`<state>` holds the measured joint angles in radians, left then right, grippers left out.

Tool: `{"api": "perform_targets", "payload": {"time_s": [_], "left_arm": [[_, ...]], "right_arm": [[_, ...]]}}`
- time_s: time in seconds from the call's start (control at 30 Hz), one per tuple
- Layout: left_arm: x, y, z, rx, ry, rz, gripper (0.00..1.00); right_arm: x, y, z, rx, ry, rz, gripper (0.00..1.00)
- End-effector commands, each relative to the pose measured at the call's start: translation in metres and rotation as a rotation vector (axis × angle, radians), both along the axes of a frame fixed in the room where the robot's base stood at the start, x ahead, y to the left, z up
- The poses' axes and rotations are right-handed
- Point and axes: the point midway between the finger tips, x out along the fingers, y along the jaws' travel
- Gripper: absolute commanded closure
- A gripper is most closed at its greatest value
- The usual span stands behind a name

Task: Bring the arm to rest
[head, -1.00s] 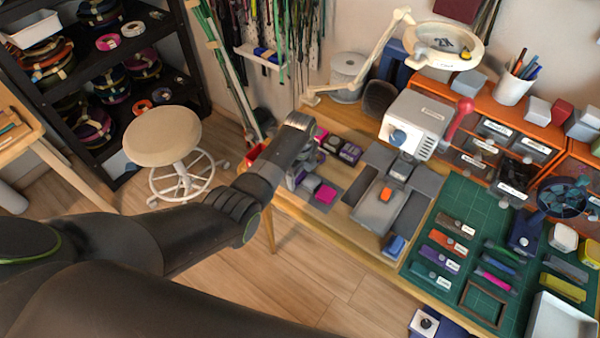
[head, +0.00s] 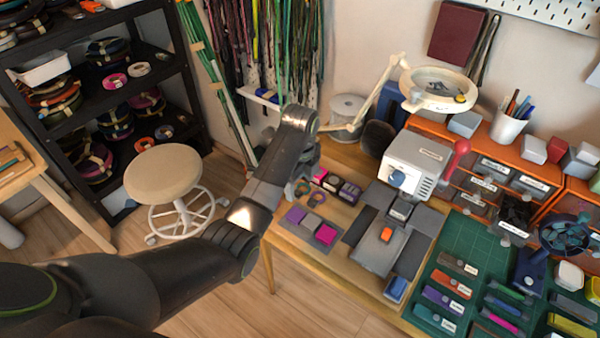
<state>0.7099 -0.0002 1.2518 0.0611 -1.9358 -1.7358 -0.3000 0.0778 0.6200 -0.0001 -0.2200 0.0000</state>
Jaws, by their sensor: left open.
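My left arm comes in from the left and bends upward at the elbow. Its wrist (head: 297,122) is above the left end of the wooden workbench (head: 345,215). My left gripper (head: 301,176) hangs below the wrist, partly hidden by it. It is open, with nothing seen between its fingers. It is above and behind a grey pad (head: 325,242) with purple, grey and magenta blocks, apart from them. My right gripper is not in view.
A white machine (head: 415,160) stands on the bench, with a lamp-magnifier (head: 438,88) behind it. A green mat (head: 465,240) with labelled strips is at right. A stool (head: 163,172) and dark shelf (head: 110,100) stand left. Hanging cords (head: 275,50) are behind. Floor in front is clear.

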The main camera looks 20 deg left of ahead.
Motion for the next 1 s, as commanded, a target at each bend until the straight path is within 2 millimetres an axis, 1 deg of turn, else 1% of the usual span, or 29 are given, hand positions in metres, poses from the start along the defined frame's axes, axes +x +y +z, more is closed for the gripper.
{"api": "perform_targets", "payload": {"time_s": [0.03,0.1,0.2,0.37,0.5,0.57,0.63,0.73,0.8,0.87,0.9,0.97,1.0], "left_arm": [[0.000,0.000,0.009,0.000,-0.002,0.000,0.34],[0.000,0.000,0.023,0.001,-0.001,0.000,0.34],[0.000,0.000,0.031,0.000,-0.001,0.001,0.34],[0.000,0.000,0.036,-0.001,0.001,0.001,0.34],[-0.002,0.001,0.034,-0.001,0.000,0.009,0.34],[-0.005,0.004,0.029,-0.002,-0.003,0.035,0.34],[-0.014,0.010,0.017,-0.005,-0.012,0.100,0.34],[-0.036,0.025,-0.007,-0.013,-0.034,0.251,0.34],[-0.056,0.038,-0.025,-0.021,-0.055,0.387,0.34],[-0.076,0.049,-0.038,-0.027,-0.075,0.506,0.34],[-0.088,0.056,-0.046,-0.032,-0.088,0.583,0.34],[-0.109,0.066,-0.057,-0.041,-0.108,0.699,0.34],[-0.123,0.072,-0.062,-0.045,-0.121,0.776,0.34]], "right_arm": [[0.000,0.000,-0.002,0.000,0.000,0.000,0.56],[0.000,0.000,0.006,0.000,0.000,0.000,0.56],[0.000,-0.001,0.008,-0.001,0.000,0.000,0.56],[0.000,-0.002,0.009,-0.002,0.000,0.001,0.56],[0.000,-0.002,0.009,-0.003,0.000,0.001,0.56],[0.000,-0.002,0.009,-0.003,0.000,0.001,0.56],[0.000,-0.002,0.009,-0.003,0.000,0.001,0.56],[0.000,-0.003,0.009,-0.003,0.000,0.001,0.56],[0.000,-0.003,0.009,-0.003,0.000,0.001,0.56],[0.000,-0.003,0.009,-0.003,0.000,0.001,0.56],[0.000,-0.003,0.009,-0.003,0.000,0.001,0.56],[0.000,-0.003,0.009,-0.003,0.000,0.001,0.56],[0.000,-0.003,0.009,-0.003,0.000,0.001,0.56]]}}
